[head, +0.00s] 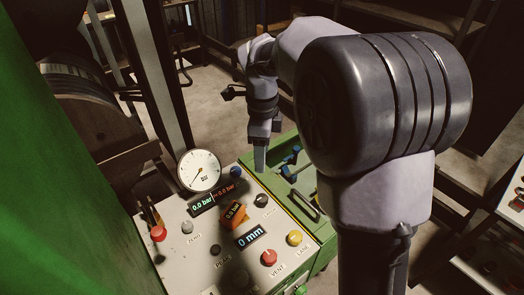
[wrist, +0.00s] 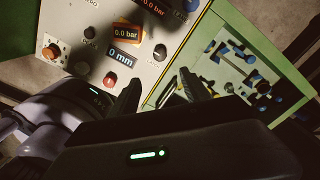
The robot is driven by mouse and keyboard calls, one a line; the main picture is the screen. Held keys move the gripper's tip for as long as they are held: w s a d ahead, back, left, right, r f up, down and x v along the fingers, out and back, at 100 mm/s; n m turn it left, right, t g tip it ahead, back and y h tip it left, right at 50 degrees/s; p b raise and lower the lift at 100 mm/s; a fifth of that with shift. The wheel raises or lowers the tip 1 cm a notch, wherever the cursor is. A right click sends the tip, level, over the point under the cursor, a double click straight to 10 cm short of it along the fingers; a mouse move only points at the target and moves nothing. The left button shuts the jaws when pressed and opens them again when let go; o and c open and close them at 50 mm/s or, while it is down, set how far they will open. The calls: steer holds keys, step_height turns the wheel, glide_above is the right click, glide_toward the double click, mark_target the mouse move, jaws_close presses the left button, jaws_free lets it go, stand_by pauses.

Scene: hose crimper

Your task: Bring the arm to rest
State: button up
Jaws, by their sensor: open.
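My gripper (head: 260,158) hangs pointing down above the far right corner of the control panel (head: 175,240), beside the green bench. Its fingers are small in the head view, and part of my arm stands in front of the bench. In the wrist view my gripper (wrist: 163,95) shows two dark fingers set apart, with nothing seen between them. Beyond them lie the panel's edge and the green tray (wrist: 215,62) with blue and black fittings.
A pressure gauge (head: 199,171) stands up from the panel's back edge. The panel carries red, yellow, blue and black knobs and lit displays reading 0.0 bar and 0 mm (head: 250,237). A green machine body (head: 60,215) rises at left. Bare floor shows behind.

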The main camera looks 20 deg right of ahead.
steer(key=s+a+n+t+y+b, duration=0.1)
steer(key=s+a+n+t+b, duration=0.1)
steer(key=s+n, duration=0.7)
steer(key=s+a+n+t+y+b, duration=0.1)
steer(key=s+a+n+t+b, duration=0.1)
steer(key=s+n, duration=0.7)
steer(key=s+t+b, duration=0.1)
steer(key=s, duration=0.4)
steer(key=shift+r+t, duration=0.4)
steer(key=shift+s, duration=0.15)
